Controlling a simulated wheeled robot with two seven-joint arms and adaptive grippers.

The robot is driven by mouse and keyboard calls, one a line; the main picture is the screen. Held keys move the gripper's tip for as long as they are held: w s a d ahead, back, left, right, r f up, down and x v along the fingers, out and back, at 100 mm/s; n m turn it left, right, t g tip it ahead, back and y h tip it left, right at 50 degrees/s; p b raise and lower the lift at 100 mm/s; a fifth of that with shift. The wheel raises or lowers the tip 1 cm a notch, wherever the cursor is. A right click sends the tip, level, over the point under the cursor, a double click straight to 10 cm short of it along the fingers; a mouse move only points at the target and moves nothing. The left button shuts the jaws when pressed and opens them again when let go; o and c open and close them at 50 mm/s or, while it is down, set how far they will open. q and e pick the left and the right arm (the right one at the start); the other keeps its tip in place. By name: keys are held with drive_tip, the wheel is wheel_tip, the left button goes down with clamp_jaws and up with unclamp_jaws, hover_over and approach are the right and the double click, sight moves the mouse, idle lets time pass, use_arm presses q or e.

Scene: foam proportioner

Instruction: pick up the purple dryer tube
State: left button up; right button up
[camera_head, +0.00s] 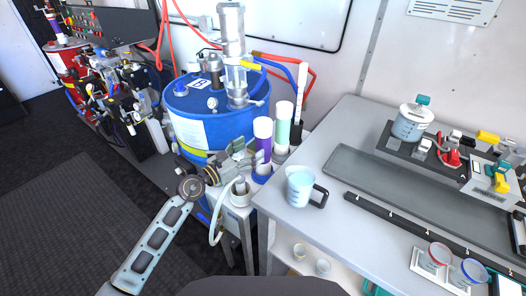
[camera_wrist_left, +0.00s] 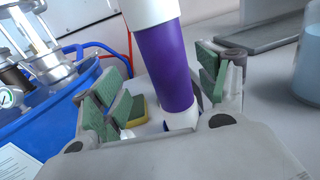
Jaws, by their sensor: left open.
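The purple dryer tube (camera_head: 263,146) has a white cap and stands upright in a holder between the blue drum and the grey table. It also shows in the left wrist view (camera_wrist_left: 165,65), tilted in the picture. My left gripper (camera_head: 243,157) is open, just left of the tube in the head view. In the left wrist view, the green-padded fingers (camera_wrist_left: 160,88) stand on either side of the tube, with gaps visible. The tube's foot is partly hidden by the gripper. My right gripper is not in view.
A pale green tube (camera_head: 283,127) stands close behind the purple one. A blue drum (camera_head: 205,118) with a clear pump is behind my gripper. A pitcher (camera_head: 299,187) of light blue liquid stands near the left edge of the grey table (camera_head: 340,240). Hoses hang behind.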

sight(257, 147)
use_arm(q)
drive_tip(key=shift+w+d, duration=0.2)
drive_tip(key=shift+d, duration=0.05)
drive_tip(key=shift+d, duration=0.1)
drive_tip(key=shift+s+d+x, duration=0.1)
drive_tip(key=shift+s+x, duration=0.05)
drive_tip(key=shift+x, duration=0.65)
drive_tip(key=shift+s+d+x, duration=0.1)
drive_tip(key=shift+d+x, duration=0.05)
drive_tip(key=shift+x, duration=1.6)
drive_tip(key=shift+r, duration=0.1)
drive_tip(key=c, duration=1.4)
